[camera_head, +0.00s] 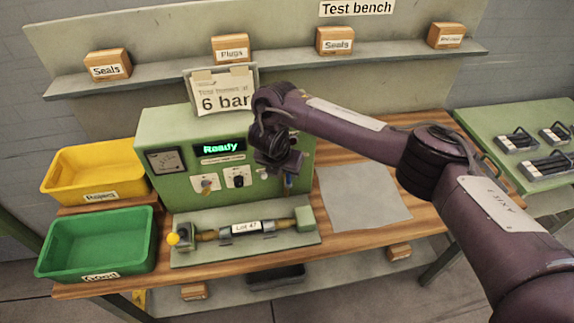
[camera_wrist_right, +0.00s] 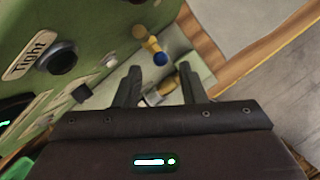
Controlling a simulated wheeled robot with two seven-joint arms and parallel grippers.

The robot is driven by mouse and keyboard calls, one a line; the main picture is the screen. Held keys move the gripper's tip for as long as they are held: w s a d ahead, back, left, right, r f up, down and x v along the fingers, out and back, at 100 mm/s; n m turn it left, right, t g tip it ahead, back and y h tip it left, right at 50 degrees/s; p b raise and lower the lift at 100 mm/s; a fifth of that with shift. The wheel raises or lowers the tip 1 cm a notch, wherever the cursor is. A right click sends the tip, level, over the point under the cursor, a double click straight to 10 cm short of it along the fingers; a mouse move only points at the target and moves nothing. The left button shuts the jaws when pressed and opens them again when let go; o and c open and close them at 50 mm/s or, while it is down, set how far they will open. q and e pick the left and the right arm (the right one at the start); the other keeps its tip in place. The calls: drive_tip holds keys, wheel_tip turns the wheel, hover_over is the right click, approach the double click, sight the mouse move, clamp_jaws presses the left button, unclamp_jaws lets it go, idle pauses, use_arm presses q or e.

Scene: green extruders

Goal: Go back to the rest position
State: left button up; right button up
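My right gripper (camera_head: 280,165) hangs in front of the right part of the green test box (camera_head: 165,130). In the right wrist view its two fingers (camera_wrist_right: 160,70) are apart with nothing gripped between them. A blue-tipped brass fitting (camera_wrist_right: 158,55) shows beyond the fingertips; its blue tip also shows just below the gripper in the head view (camera_head: 288,182). The box display reads "Ready" in green. A part labelled "Lot 47" (camera_head: 247,228) lies in the green fixture (camera_head: 210,258) in front of the box. My left gripper is not in view.
A yellow bin (camera_head: 95,165) and a green bin (camera_head: 100,240) stand left of the box. A grey mat (camera_head: 365,200) lies bare on the wooden bench at right. A shelf (camera_head: 280,65) with labelled blocks runs behind. A green side table (camera_head: 515,140) holds several dark-handled items.

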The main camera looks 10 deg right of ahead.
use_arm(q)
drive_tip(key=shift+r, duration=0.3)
use_arm(e)
drive_tip(key=shift+s+r, duration=0.15)
drive_tip(key=shift+r, duration=0.15)
